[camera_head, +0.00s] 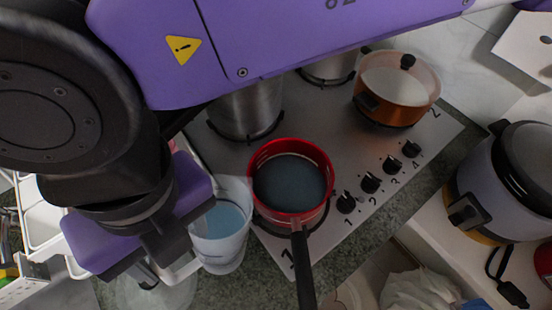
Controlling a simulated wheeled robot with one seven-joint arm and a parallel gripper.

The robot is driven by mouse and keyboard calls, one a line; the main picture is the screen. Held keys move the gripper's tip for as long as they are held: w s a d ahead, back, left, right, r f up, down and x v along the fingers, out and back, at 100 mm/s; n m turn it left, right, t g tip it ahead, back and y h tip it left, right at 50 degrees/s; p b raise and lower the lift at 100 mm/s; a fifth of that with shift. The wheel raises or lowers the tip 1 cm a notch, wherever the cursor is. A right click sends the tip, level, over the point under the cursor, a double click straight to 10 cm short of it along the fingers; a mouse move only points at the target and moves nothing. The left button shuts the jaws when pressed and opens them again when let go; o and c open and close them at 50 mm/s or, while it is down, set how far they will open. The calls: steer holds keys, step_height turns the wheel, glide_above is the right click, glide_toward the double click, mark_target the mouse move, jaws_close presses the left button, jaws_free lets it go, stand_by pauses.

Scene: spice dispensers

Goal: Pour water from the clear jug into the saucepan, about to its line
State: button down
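The red saucepan (321,155) sits on the hob's front left burner, its dark handle pointing toward the bottom of the picture. Its inside looks dark blue-grey; I cannot make out a line in it. The clear jug (221,254) is just left of the saucepan and holds pale blue water. It looks roughly upright, and its rim is close to the pan's side. My gripper (163,262) is at the jug's left side. The purple gripper body hides part of the jug and any handle there, so I cannot tell whether the fingers are closed on it.
The steel hob (345,125) also carries a copper pot with a lid (398,90) and two steel pots, one (245,108) behind the saucepan. Knobs line its right edge. A rice cooker (505,185) stands at right. A white rack (42,222) is at left.

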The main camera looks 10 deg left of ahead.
steer(key=b, duration=0.1)
steer(key=s+a+f+t+h+b, duration=0.1)
steer(key=b, duration=0.1)
steer(key=shift+f+t, duration=0.3)
steer(key=shift+s, duration=0.1)
